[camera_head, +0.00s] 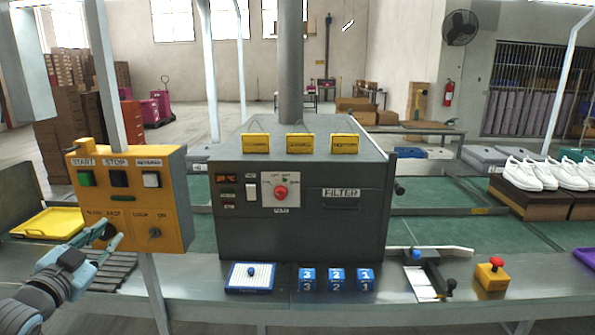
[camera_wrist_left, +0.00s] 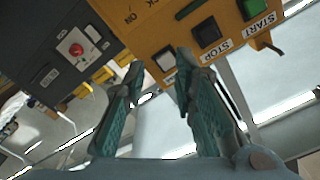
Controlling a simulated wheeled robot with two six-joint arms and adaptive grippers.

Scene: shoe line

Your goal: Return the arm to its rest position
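My left gripper (camera_head: 110,232) is in front of the lower left part of the orange control panel (camera_head: 178,212), near a dark knob (camera_head: 104,230). Its fingers are apart. In the left wrist view, the teal fingers of the left gripper (camera_wrist_left: 160,68) are spread with nothing held between them, and the orange panel (camera_wrist_left: 185,22) shows upside down beyond the tips. I cannot tell whether a fingertip touches the panel or knob. My right arm and gripper are not in view.
A dark filter machine (camera_head: 300,225) stands right of the panel. A yellow tray (camera_head: 48,222) lies left. White shoes (camera_head: 525,172) stand right.

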